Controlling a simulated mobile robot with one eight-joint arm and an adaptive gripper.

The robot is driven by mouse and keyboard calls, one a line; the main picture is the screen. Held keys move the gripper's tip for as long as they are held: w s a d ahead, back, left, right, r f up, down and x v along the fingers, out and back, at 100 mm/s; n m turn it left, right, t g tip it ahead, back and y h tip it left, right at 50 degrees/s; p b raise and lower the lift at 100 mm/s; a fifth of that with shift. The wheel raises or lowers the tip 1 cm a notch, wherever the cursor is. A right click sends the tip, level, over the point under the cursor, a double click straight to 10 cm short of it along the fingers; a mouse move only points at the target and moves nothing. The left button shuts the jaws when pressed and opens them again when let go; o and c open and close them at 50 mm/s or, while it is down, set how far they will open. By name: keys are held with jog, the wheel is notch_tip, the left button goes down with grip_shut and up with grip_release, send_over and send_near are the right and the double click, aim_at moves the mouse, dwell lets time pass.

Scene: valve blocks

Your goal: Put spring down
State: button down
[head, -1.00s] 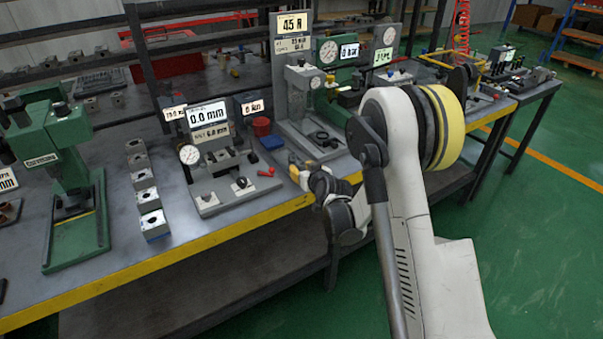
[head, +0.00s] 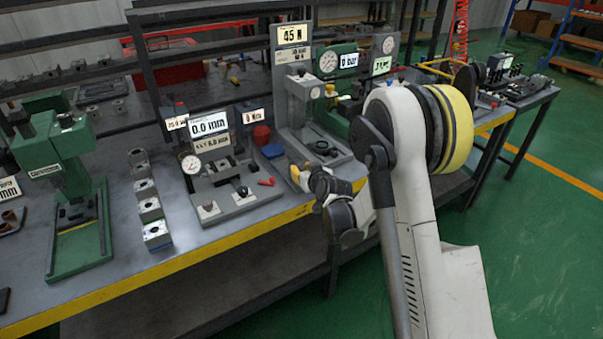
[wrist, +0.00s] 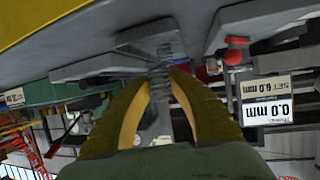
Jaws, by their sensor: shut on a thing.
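My gripper (wrist: 163,78) shows in the wrist view with two yellow fingers closed around a grey coil spring (wrist: 164,52). The spring sticks out past the fingertips, and its lower coils are hidden between the fingers. In the head view my gripper (head: 297,178) is above the bench's front edge, just right of the dial gauge stand (head: 240,200) and in front of the spring tester base (head: 328,152). The spring cannot be made out in the head view. The spring tester (head: 292,36) has a display reading 45 N. Whether the spring touches any surface cannot be told.
A red piece (head: 266,182) lies on the stand's right side. A red cup (head: 261,135) and a blue tray (head: 272,151) stand behind. Several metal blocks (head: 150,210) line up at left, beside a green press (head: 85,235). The bench's yellow front edge (head: 235,232) runs below.

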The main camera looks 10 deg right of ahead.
jog(key=s+d+r+p, duration=0.4)
jog(key=s+d+r, duration=0.2)
jog(key=d+r, duration=0.3)
jog(key=s+a+r+n+y, duration=0.1)
jog(key=s+a+r, duration=0.35)
jog(key=s, duration=0.35)
jog(key=s+a+r+n+y, duration=0.1)
jog(key=s+a+r, duration=0.35)
jog(key=s, duration=0.35)
jog(key=w+d+f+m+h, duration=0.1)
jog(key=w+d+f, duration=0.4)
jog(key=w, duration=0.2)
jog(key=w+d+f+m+h, duration=0.1)
jog(key=w+d+f, duration=0.3)
jog(key=w, duration=0.4)
jog(key=shift+w+d+f, duration=0.25)
jog(key=shift+d+f, duration=0.1)
jog(key=shift+f, duration=0.35)
